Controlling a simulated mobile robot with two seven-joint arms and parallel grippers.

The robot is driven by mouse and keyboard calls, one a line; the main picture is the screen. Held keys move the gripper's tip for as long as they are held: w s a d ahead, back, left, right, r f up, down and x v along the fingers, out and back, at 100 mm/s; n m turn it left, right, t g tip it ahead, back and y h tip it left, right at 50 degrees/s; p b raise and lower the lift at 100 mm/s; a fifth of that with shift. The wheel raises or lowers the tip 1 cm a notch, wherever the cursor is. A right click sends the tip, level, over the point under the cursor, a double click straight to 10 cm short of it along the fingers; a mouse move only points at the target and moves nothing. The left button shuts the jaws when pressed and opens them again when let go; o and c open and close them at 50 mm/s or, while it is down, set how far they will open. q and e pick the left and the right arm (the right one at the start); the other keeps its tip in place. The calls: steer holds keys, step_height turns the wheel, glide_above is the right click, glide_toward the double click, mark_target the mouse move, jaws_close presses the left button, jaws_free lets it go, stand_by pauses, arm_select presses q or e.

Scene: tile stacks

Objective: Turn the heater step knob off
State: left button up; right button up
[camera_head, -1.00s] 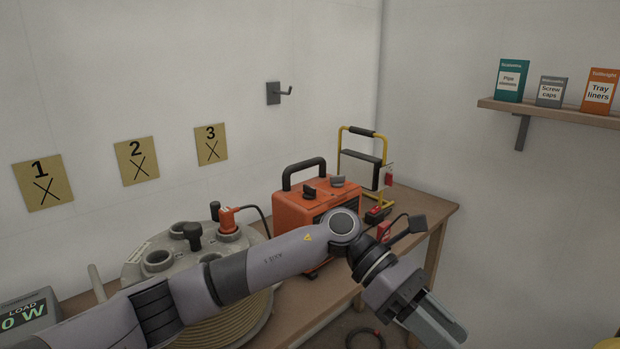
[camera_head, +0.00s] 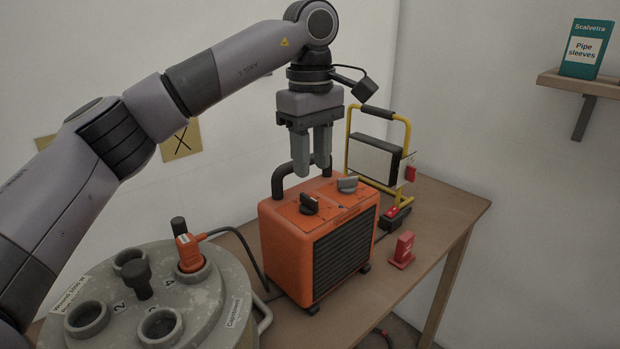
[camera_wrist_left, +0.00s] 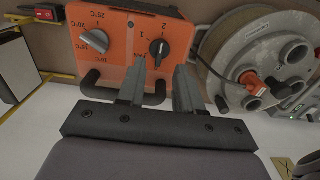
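The orange heater (camera_head: 288,245) stands on the wooden table with a black handle along its top. Its black step knob (camera_head: 309,204) is on the top face, left of a grey temperature knob (camera_head: 347,184). In the left wrist view the step knob (camera_wrist_left: 158,48) has a white mark and numbers around it; I cannot tell its setting for sure. My left gripper (camera_head: 312,172) points down above the heater, over the handle. It is open and empty. In the left wrist view its fingertips (camera_wrist_left: 158,70) are apart, just short of the step knob. My right gripper is not in view.
A cable reel (camera_head: 205,312) with an orange plug (camera_head: 189,252) stands left of the heater. A yellow-framed stand (camera_head: 408,135) is behind, with a red switch (camera_head: 391,212) and a red block (camera_head: 403,249) at right. The table's right end is clear.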

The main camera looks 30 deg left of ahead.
mark_target(309, 196)
arm_select(q)
steer(key=shift+w+a, duration=0.1)
steer(key=shift+a, duration=0.2)
steer(key=shift+a+f, duration=0.1)
steer(key=shift+f, duration=0.2)
step_height(309, 196, down, 6)
jaws_close()
